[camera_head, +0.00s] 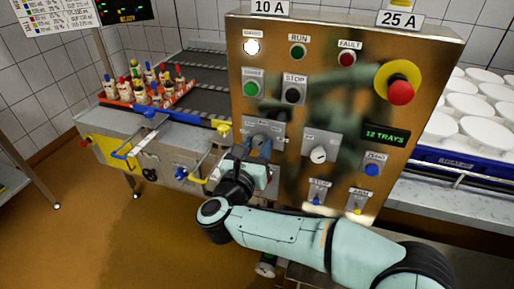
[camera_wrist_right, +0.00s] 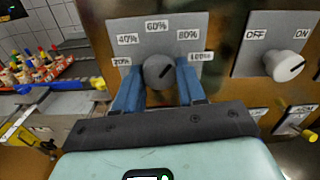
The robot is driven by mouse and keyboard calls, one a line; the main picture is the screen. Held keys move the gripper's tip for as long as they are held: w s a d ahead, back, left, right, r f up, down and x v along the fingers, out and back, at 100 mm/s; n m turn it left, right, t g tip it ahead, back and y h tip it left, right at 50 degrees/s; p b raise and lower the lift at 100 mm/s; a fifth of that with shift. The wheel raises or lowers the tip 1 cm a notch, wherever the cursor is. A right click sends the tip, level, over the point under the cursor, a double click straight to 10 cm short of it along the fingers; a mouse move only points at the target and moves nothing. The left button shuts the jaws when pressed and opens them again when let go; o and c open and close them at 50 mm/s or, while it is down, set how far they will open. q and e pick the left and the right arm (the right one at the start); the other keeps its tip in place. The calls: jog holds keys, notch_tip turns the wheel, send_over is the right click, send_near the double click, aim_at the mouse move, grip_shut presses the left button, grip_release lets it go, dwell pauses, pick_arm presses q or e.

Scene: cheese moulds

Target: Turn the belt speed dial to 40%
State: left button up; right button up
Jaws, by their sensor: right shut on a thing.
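The belt speed dial (camera_wrist_right: 158,72) is a dark grey round knob on a grey plate (camera_wrist_right: 140,27) marked 20%, 40%, 60%, 80% and 100%. A dark line on its face appears to point up and right, toward the 80% side. My right gripper (camera_wrist_right: 158,84) is shut on the dial, one blue finger on its left and one on its right. The left finger partly covers the area by the 20% label. In the head view, my right gripper (camera_head: 258,146) is at the panel's lower left and largely hides the dial. My left gripper is not in view.
The control panel (camera_head: 285,118) has a white OFF/ON knob (camera_wrist_right: 283,61) right of the dial. Above are the green button (camera_head: 251,88), the STOP button (camera_head: 292,95) and a red emergency stop (camera_head: 400,92). A red crate (camera_head: 183,92) of bottles stands behind left.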

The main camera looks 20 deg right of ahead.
jog(key=shift+n, duration=1.2)
jog(key=n, duration=0.2)
jog(key=shift+n, duration=0.4)
jog(key=n, duration=0.2)
jog(key=shift+n+p, duration=0.35)
jog(key=shift+n, duration=0.05)
jog(key=n+p, duration=0.1)
jog(key=n, duration=0.1)
jog(key=shift+r+n, duration=0.1)
jog(key=shift+n, duration=0.2)
pick_arm(q)
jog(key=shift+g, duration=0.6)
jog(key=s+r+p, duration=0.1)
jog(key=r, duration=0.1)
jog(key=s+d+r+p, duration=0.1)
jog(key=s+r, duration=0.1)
jog(key=shift+p, duration=0.35)
pick_arm(e)
jog(key=n, duration=0.5)
jog(key=shift+n, duration=0.3)
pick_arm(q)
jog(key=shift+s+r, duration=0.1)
pick_arm(e)
jog(key=o, duration=1.1)
jog(key=shift+s, duration=0.1)
jog(key=shift+c, duration=0.2)
